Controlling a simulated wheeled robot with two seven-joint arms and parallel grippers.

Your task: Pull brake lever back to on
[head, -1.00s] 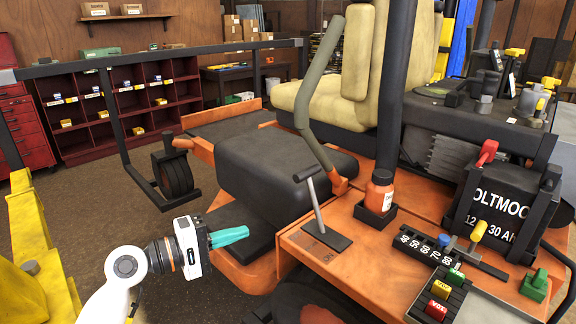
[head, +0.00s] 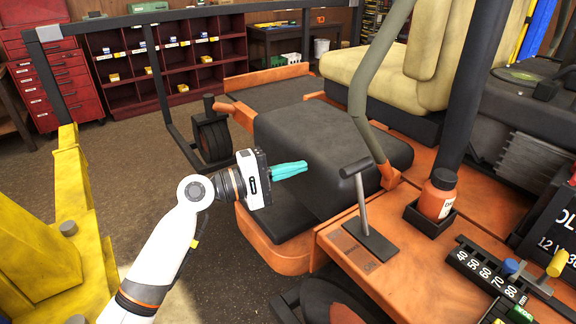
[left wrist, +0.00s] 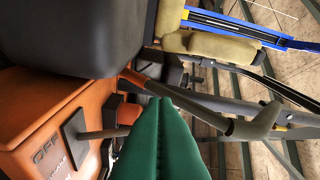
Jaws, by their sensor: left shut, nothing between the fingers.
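The brake lever (head: 363,207) is a grey shaft with a dark T-handle, rising from a black base plate on the orange deck. It leans slightly left in the head view. In the left wrist view its shaft (left wrist: 103,133) shows left of the fingers, with lettering reading OFF beside the base plate. My left gripper (head: 303,166) has teal fingers, shut and empty. In the head view it is left of the T-handle at about the same picture height, with a gap between them. The closed fingers also show in the left wrist view (left wrist: 160,104). My right gripper is out of view.
A black padded block (head: 320,150) lies behind the fingers in the head view. A bent grey-green bar (head: 362,95) rises behind the lever. An orange bottle (head: 438,197) in a black holder stands to its right. A yellow frame (head: 80,200) is at left.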

